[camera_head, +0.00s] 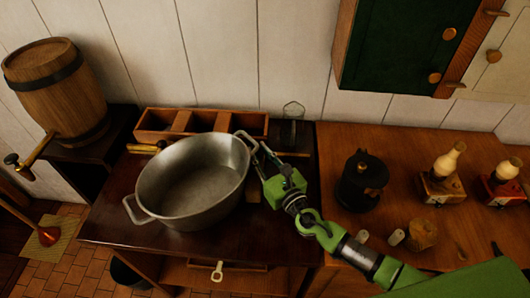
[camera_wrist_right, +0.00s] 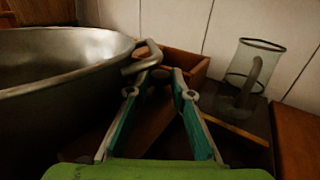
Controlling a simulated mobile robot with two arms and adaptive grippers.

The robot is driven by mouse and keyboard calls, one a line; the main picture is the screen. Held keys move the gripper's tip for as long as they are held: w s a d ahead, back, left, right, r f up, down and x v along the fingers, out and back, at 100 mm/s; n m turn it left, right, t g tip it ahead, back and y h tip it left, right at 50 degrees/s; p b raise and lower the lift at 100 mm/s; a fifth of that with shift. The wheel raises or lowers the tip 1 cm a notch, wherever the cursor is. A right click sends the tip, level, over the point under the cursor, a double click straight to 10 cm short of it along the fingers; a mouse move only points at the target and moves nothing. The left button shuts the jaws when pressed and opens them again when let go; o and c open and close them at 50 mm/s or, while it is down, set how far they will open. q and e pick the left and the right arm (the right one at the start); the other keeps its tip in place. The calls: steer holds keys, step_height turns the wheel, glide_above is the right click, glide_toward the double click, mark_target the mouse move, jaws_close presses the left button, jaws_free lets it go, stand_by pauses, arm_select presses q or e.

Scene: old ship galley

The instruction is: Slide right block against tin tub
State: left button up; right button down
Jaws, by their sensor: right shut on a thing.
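The tin tub (camera_head: 192,180) is a large grey metal basin with two handles on the dark table. Its rim and one handle also show at the left of the right wrist view (camera_wrist_right: 70,75). My right gripper (camera_head: 259,152) is beside the tub's right side, near the handle. My left gripper is not in view.
A wooden compartment box (camera_head: 200,122) stands behind the tub, with a glass beaker (camera_head: 291,118) to its right. A barrel (camera_head: 57,90) is at left.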

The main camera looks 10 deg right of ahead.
steer(key=c, duration=1.8)
jaws_free()
steer(key=v, duration=1.2)
